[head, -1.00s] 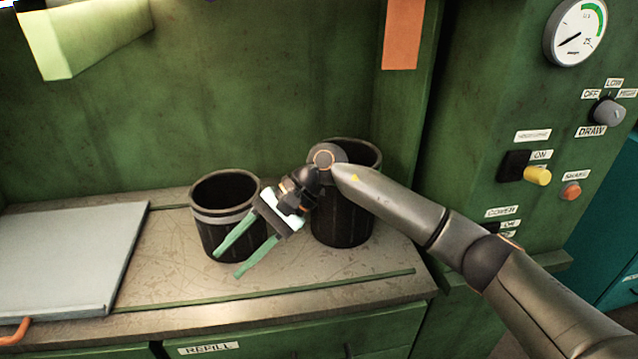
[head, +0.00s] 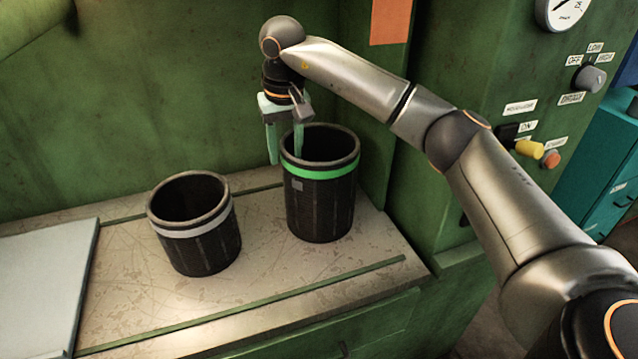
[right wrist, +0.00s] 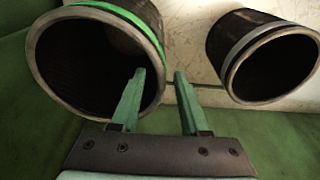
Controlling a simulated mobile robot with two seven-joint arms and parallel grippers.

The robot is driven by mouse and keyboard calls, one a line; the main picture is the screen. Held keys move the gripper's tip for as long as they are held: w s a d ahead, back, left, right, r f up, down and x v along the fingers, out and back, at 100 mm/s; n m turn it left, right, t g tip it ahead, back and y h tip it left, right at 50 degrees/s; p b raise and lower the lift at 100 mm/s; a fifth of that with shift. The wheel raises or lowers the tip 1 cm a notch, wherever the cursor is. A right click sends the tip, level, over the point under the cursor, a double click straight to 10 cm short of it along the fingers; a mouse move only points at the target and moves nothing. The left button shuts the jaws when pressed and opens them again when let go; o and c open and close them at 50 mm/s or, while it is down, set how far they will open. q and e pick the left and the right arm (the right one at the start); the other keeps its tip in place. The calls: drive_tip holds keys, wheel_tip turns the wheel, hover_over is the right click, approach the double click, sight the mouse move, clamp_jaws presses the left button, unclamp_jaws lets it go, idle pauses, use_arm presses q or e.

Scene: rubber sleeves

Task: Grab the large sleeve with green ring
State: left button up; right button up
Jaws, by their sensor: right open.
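The large sleeve with the green ring (head: 322,202) is a dark, open-topped cylinder standing upright on the bench. It also shows in the right wrist view at upper left, its green ring (right wrist: 118,12) near the rim. My right gripper (head: 285,160) is open and points down at the sleeve's left rim. One green finger overlaps the opening and the other is outside, left of the wall. In the right wrist view the rim lies between the fingertips (right wrist: 159,73). I cannot tell whether they touch it. My left gripper is not in view.
A shorter dark sleeve with a grey-white ring (head: 195,235) stands upright to the left; it also shows in the right wrist view (right wrist: 236,40). A pale flat panel (head: 45,280) lies at far left. The green back wall (head: 130,100) and a control panel (head: 545,110) bound the bench.

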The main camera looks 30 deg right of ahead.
sight(285, 169)
drive_tip(key=shift+w+f, duration=0.25)
drive_tip(key=shift+f, duration=0.75)
drive_tip(key=shift+w+f, duration=0.2)
drive_tip(key=shift+f, duration=0.75)
drive_tip(key=shift+w+f, duration=0.25)
drive_tip(key=shift+f, duration=0.75)
clamp_jaws()
drive_tip(key=shift+d+r, duration=0.1)
drive_tip(key=shift+r, duration=0.05)
